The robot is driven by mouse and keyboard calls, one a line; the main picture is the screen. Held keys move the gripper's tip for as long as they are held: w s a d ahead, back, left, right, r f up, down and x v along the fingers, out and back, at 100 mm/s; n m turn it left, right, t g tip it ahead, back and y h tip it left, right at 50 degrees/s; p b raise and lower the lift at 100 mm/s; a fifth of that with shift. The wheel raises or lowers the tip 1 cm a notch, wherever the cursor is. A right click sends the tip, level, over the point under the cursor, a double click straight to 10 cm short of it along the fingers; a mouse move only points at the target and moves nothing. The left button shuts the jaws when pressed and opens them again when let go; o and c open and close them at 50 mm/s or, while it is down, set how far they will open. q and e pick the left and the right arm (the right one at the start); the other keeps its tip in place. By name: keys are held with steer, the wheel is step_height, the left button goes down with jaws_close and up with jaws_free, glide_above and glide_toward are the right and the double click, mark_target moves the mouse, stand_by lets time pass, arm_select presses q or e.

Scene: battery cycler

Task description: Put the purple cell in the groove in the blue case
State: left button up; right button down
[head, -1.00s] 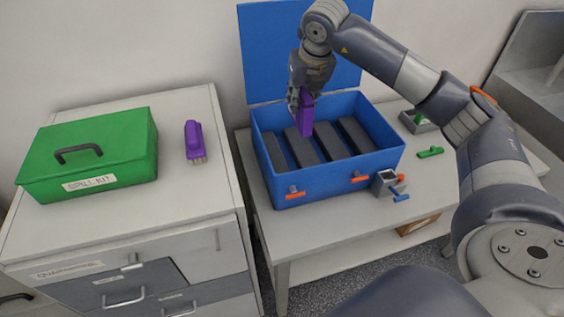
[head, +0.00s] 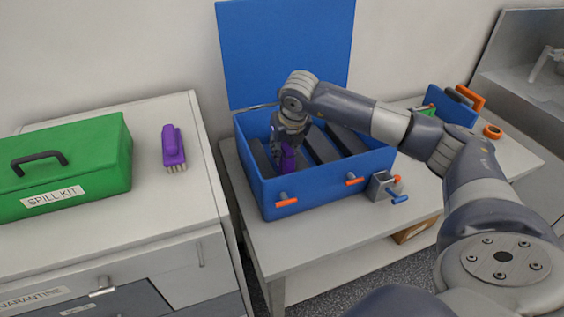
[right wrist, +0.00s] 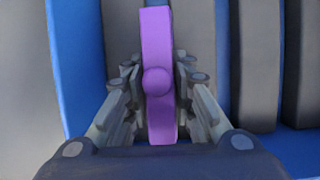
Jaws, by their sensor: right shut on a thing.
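The purple cell (head: 288,158) is upright and held by my right gripper (head: 286,148), which is shut on it. Both are down inside the open blue case (head: 335,182), toward its left part. In the right wrist view the cell (right wrist: 157,50) stands between the two fingers (right wrist: 156,95), with a dark grey bar on each side and strips of blue case beyond. The cell's lower end is hidden, so I cannot tell whether it touches the groove floor. My left gripper is in neither view.
The case's blue lid (head: 285,50) stands open behind. Dark bars (head: 322,146) fill the case. Orange latches (head: 287,203) and a small grey block (head: 381,187) are at its front. A green spill kit (head: 65,165) and a purple brush (head: 173,148) sit on the left cabinet.

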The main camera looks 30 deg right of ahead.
step_height(320, 180, down, 4)
steer(key=shift+r+p, duration=0.25)
steer(key=shift+p, duration=0.1)
steer(key=shift+w+f, duration=0.1)
steer(key=shift+f, duration=0.5)
steer(key=c, duration=1.4)
jaws_free()
steer(key=shift+f, duration=0.1)
steer(key=shift+o, duration=0.2)
steer(key=b+v, duration=0.1)
steer(key=v, duration=1.1)
steer(key=shift+s+a+b, duration=0.1)
steer(key=shift+s+b, duration=0.1)
steer(key=shift+b, duration=0.1)
